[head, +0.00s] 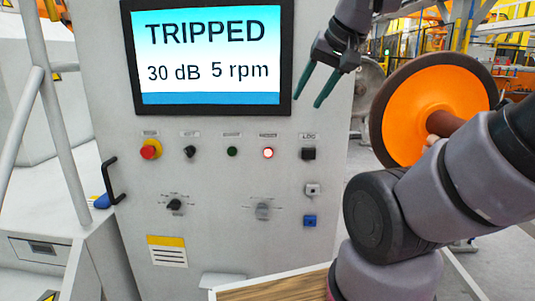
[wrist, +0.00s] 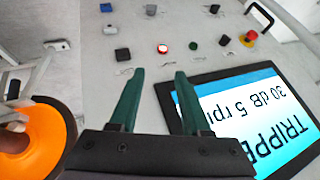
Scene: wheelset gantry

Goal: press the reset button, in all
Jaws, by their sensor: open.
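A grey control panel (head: 215,165) carries a screen (head: 210,55) reading TRIPPED, 30 dB, 5 rpm. Its top row holds a red mushroom button (head: 151,149) on a yellow collar, a black switch (head: 190,151), a dark green button (head: 232,151), a lit red-and-white button (head: 268,153) and a black square button (head: 308,154) labelled LOG. A grey square button (head: 312,189) and a blue square one (head: 310,221) sit below LOG. I cannot read which is reset. My gripper (head: 308,101) is open and empty, right of the screen, above LOG; its fingers also show in the wrist view (wrist: 159,72).
Two rotary knobs, one black (head: 174,204) and one grey (head: 263,211), sit low on the panel. A black handle (head: 112,182) juts from its left edge. An orange-faced wheel (head: 430,110) stands at right. A wooden surface (head: 275,288) lies in front.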

